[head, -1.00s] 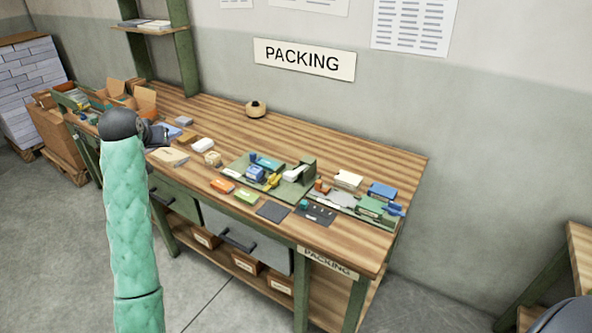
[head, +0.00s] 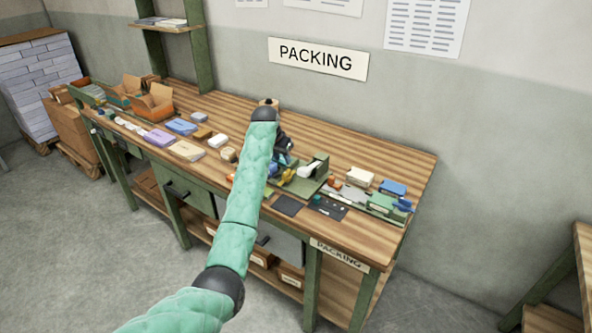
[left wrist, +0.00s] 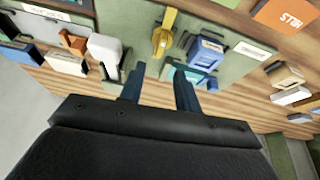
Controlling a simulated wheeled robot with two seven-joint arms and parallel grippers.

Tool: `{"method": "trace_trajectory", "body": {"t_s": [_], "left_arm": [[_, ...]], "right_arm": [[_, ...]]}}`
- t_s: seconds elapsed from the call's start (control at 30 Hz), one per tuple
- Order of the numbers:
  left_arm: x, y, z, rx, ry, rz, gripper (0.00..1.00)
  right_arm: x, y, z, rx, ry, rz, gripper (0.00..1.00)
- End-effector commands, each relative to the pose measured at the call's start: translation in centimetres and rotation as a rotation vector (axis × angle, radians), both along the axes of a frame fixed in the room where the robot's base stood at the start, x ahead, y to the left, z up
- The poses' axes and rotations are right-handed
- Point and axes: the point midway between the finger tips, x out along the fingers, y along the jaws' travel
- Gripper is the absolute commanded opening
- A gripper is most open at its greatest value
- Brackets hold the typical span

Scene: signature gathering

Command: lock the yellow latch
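The yellow latch (head: 287,176) sits on a green board (head: 306,188) on the packing bench. In the left wrist view the yellow latch (left wrist: 164,36) stands upright on the board, just beyond the fingertips. My left gripper (head: 284,152) hangs over the board beside the latch, and my arm hides part of the board. In the left wrist view my left gripper (left wrist: 158,82) has its two dark fingers apart with nothing between them. The fingers appear apart from the latch. My right gripper is not in view.
A dark panel (head: 327,207) lies at the bench's front. The wooden bench top (head: 340,150) behind the board is clear.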

Motion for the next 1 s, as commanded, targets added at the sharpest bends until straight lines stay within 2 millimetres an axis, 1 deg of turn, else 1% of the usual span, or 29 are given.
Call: {"method": "trace_trajectory", "body": {"t_s": [0.13, 0.27, 0.43, 0.6, 0.73, 0.9, 1.0], "left_arm": [[0.0, 0.0, 0.0, 0.012, -0.007, -0.036, 0.33], [0.1, -0.2, -0.5, 0.018, -0.011, -0.053, 0.33], [0.7, -0.7, -2.2, 0.017, -0.009, -0.053, 0.33], [1.5, -1.2, -4.5, 0.017, -0.009, -0.053, 0.33], [2.0, -1.6, -5.9, 0.018, -0.010, -0.052, 0.33], [2.3, -1.8, -7.0, 0.017, -0.011, -0.052, 0.33], [2.3, -1.8, -7.2, 0.017, -0.013, -0.052, 0.33]], "right_arm": [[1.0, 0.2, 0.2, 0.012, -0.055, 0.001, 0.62], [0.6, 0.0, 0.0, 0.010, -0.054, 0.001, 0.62], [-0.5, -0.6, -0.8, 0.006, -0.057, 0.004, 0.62], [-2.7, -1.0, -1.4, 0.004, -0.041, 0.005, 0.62], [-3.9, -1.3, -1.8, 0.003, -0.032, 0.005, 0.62], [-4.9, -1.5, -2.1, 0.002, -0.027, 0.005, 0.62], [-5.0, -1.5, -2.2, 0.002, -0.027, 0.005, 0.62]]}}
